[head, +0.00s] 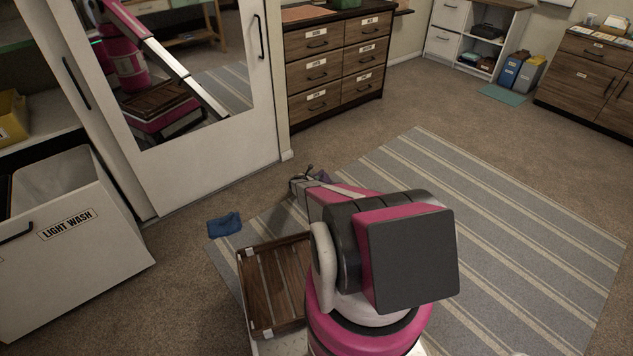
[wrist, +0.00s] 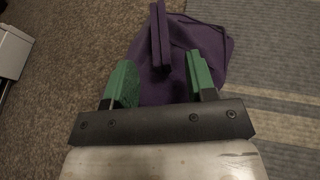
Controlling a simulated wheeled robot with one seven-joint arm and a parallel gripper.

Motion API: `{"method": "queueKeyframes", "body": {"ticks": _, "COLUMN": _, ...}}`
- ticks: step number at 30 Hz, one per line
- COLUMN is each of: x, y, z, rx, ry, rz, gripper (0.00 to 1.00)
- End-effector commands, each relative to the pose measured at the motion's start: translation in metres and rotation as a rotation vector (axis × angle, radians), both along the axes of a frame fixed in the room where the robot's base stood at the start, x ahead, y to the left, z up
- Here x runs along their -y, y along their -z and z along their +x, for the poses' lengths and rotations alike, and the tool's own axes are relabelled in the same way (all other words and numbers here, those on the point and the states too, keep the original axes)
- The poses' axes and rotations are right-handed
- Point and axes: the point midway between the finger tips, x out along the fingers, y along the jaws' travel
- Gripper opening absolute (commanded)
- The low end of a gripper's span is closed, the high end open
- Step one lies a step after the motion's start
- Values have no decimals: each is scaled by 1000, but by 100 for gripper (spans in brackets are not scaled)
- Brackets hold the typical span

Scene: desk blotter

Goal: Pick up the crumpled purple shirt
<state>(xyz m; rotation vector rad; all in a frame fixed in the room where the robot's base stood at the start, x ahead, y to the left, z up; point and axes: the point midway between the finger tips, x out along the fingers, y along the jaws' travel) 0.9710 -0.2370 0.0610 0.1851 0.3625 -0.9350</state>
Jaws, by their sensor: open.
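The crumpled purple shirt (wrist: 182,60) lies on the floor at the edge of the striped rug. In the wrist view it fills the space ahead of and between the green fingers, with a narrow fold standing up in the middle. My gripper (wrist: 162,68) is open, with one finger on each side of the shirt's middle and the right finger overlapping the cloth in view. Whether the fingers touch it is unclear. In the head view only a bit of the shirt (head: 322,176) shows beside my gripper (head: 303,178); my arm hides part of it.
A blue cloth (head: 225,225) lies on the carpet to the left. A white mirrored door (head: 215,150) and a light wash bin (head: 75,235) stand at the left. The striped rug (head: 500,230) is clear to the right. A drawer cabinet (head: 335,65) stands behind.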

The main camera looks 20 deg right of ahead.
Motion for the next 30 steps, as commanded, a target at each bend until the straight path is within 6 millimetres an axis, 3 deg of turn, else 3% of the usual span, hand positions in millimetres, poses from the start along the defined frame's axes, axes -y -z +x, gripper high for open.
{"method": "queueKeyframes", "body": {"ticks": 6, "x": 22, "y": 12, "z": 15, "rx": 0, "ry": 0, "rz": 1, "gripper": 51}}
{"method": "queueKeyframes", "body": {"ticks": 13, "x": 22, "y": 11, "z": 15, "rx": -1, "ry": 0, "rz": 2, "gripper": 51}}
{"method": "queueKeyframes", "body": {"ticks": 18, "x": 22, "y": 11, "z": 15, "rx": -1, "ry": 0, "rz": 2, "gripper": 0}}
{"method": "queueKeyframes", "body": {"ticks": 30, "x": 22, "y": 7, "z": 15, "rx": 0, "ry": 0, "rz": 1, "gripper": 0}}
